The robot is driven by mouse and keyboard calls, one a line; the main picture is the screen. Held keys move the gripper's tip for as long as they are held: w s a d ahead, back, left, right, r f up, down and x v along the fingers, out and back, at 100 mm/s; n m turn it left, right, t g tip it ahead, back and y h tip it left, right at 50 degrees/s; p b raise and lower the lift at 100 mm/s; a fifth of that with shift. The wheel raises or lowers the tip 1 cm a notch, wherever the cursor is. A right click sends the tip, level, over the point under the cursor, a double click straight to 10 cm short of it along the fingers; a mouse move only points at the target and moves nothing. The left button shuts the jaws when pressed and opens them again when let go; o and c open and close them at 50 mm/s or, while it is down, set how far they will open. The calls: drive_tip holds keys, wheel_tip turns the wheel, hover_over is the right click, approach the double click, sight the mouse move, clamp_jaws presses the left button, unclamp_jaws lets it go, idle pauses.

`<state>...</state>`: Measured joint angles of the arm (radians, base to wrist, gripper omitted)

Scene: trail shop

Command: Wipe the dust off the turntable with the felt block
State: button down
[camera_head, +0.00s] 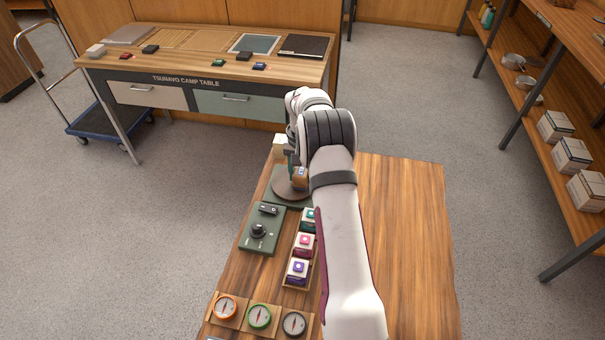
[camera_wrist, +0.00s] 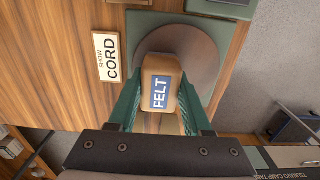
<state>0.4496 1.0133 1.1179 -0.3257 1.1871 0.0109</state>
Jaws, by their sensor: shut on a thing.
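The felt block (camera_wrist: 161,84) is tan with a blue label reading FELT. My gripper (camera_wrist: 160,105) is shut on it, with a green finger on either side. In the wrist view the block is over the near part of the round grey-brown turntable (camera_wrist: 187,42); I cannot tell whether it touches the surface. The turntable sits on a green base (camera_wrist: 140,22). In the head view the turntable (camera_head: 286,193) is at the far left of the wooden table, partly hidden by my gripper (camera_head: 298,172) and the block (camera_head: 300,180). Dust is too faint to tell.
Nearer on the table are a green control box (camera_head: 262,236) with a knob, a tray of small boxes (camera_head: 301,262) and several compasses (camera_head: 259,316). The right side of the table (camera_head: 405,230) is clear.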

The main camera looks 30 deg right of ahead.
drive_tip(key=shift+w+a, duration=0.5)
drive_tip(key=shift+w, duration=0.4)
drive_tip(key=shift+w+a, duration=0.45)
drive_tip(key=shift+w, duration=0.45)
drive_tip(key=shift+w+a, duration=0.5)
drive_tip(key=shift+w, duration=0.4)
wheel_tip(320, 180, up, 8)
drive_tip(key=shift+s+r, duration=0.1)
